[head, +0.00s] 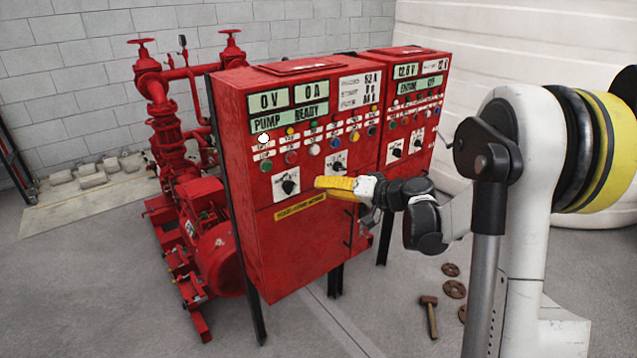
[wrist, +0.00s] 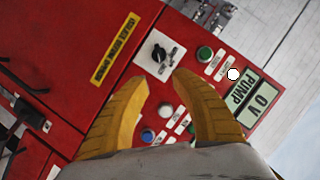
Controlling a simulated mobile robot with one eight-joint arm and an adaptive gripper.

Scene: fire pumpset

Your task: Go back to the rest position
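My gripper (head: 318,183) is in front of the red pump control cabinet (head: 260,235), at the height of its lower switches. In the wrist view its two yellow fingers (wrist: 160,80) are spread with an empty gap between them. A black rotary switch (wrist: 158,52) on a pale plate lies just beyond the fingertips; in the head view this switch (head: 289,186) is left of the gripper. A green button (wrist: 205,53) is beside it. No contact with the panel shows. My arm reaches in from the right.
A second red cabinet (head: 408,100) stands to the right, behind the gripper. Red pump pipework (head: 165,130) is at the left. A hammer (head: 429,315) and rusty rings (head: 454,289) lie on the floor. Open floor shows in front.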

